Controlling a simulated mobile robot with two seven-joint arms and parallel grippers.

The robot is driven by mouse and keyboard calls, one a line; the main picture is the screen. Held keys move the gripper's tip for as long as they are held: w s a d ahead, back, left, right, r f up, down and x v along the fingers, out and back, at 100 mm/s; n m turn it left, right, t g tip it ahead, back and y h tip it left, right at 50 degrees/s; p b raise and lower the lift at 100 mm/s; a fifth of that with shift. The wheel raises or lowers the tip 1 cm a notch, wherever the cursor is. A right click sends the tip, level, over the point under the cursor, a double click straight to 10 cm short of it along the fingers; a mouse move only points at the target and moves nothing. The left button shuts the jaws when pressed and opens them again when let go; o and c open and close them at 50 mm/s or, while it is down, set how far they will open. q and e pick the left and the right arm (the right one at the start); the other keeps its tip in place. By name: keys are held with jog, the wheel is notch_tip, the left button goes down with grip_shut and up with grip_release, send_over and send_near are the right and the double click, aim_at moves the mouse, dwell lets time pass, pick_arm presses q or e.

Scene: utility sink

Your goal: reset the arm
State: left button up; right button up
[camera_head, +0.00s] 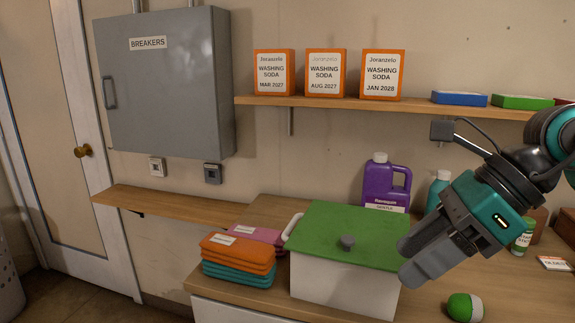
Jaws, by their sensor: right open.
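My right gripper (418,258) comes in from the right on a teal and black arm. Its grey fingers point down and left, in front of the right end of a white bin with a green lid (325,234). I see nothing held between the fingers, and I cannot tell whether they touch the lid. My left gripper is not in this view.
On the counter are folded orange and teal cloths (238,252), a purple jug (386,184), a teal bottle (438,190) and a green-white ball (465,307). A shelf (340,103) holds washing soda boxes (325,73). A grey breaker cabinet (165,85) hangs left.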

jog(key=a+m+g+y, duration=0.3)
jog(key=a+m+y, duration=0.2)
jog(key=a+y, duration=0.55)
jog(key=w+d+f+m+t+h, duration=0.25)
jog(key=f+m+t, duration=0.4)
jog(key=m, duration=0.45)
jog(key=w+d+f+m+t+h, duration=0.25)
jog(key=f+m+t, duration=0.35)
jog(key=m, duration=0.4)
jog(key=w+d+f+m+t+h, duration=0.25)
jog(key=f+m+t+h, duration=0.2)
jog(key=m+t, duration=0.5)
jog(key=s+d+f+m+g+h, duration=0.2)
jog(key=s+f+m, duration=0.4)
jog(key=f, duration=0.5)
jog(key=s+d+f+m+g+h, duration=0.3)
jog(key=s+f+g, duration=0.4)
jog(key=f, duration=0.5)
jog(key=s+m+h, duration=0.1)
jog(key=m, duration=0.1)
jog(key=shift+s+f+m+g+h, duration=0.15)
jog(key=shift+s+m+g+h, duration=0.15)
jog(key=shift+m, duration=0.05)
